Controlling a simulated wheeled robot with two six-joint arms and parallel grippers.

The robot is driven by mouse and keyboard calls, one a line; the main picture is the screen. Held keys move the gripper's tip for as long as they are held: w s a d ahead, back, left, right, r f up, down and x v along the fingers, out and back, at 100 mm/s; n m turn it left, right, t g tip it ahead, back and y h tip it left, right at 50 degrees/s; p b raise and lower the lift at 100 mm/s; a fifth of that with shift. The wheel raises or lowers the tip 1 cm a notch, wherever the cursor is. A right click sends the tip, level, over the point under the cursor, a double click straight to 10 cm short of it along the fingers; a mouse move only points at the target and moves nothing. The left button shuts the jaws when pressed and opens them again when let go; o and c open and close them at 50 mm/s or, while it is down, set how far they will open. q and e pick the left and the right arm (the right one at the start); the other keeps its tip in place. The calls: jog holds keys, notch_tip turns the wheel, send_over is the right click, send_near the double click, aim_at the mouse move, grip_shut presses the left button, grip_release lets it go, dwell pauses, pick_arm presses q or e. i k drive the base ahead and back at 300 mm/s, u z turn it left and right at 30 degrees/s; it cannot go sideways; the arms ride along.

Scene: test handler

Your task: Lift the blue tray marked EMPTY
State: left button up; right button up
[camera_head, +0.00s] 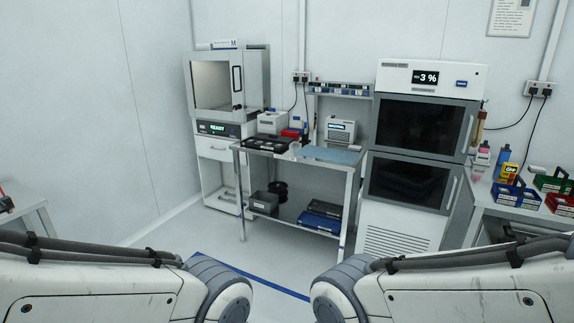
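Several blue items are in view, but I cannot read the word EMPTY on any of them. A flat blue tray (318,222) lies on the lower shelf of the steel table, with a darker tray (328,209) just behind it. A blue carrier (515,195) with a handle stands on the right-hand bench. Both of my arms show only as large white links at the bottom left and bottom right. Neither gripper is in the picture, and both are far from the trays in what shows.
The steel table (243,190) holds a black tray (265,143), a pale blue mat (332,155) and small instruments. A glass-fronted machine (218,85) stands left, a tall double-door cabinet (408,240) right. Green (553,181) and red (560,204) carriers share the right bench. Floor before the table is clear.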

aim_at(317, 221)
jog(key=u, duration=0.2)
jog(key=i, duration=3.2)
jog(key=z, duration=0.05)
